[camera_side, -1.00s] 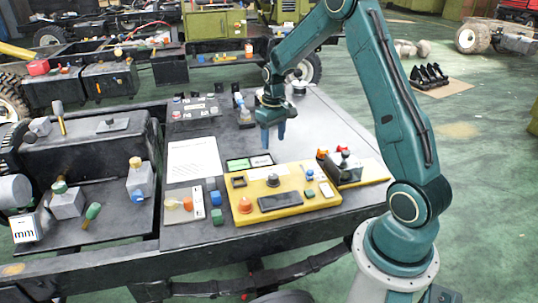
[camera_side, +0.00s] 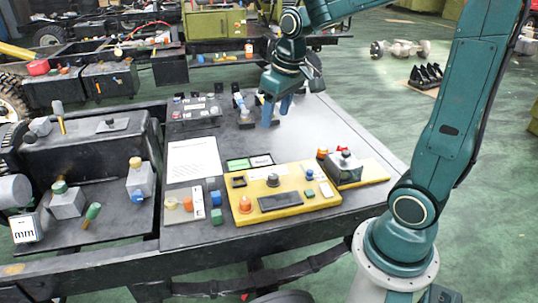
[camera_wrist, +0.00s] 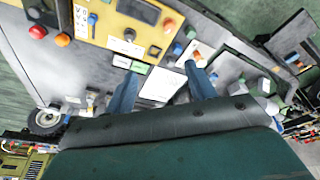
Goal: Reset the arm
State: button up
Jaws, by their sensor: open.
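My gripper (camera_side: 275,112) is above the back part of the dark work table (camera_side: 325,125), with its two blue fingers pointing down. In the wrist view my gripper (camera_wrist: 163,92) shows its two blue fingers spread apart with nothing between them. The yellow panel (camera_side: 262,217) lies on the table, in front of and below the gripper, and the gripper does not touch it. The yellow panel also shows at the top of the wrist view (camera_wrist: 122,30).
A white sheet (camera_side: 193,158) lies left of the gripper. A grey box with switches (camera_side: 195,112) stands at the table's back left, beside small upright parts (camera_side: 243,108).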

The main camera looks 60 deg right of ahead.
jog(key=s+a+r+t, duration=0.1)
jog(key=s+a, duration=0.3)
jog(key=s, duration=0.3)
jog(key=s+a+r+n+t, duration=0.1)
jog(key=s+a, duration=0.3)
jog(key=s, duration=0.4)
jog(key=shift+a+r+t+y, duration=0.2)
jog(key=shift+r+t+y, duration=0.15)
jog(key=shift+r, duration=0.3)
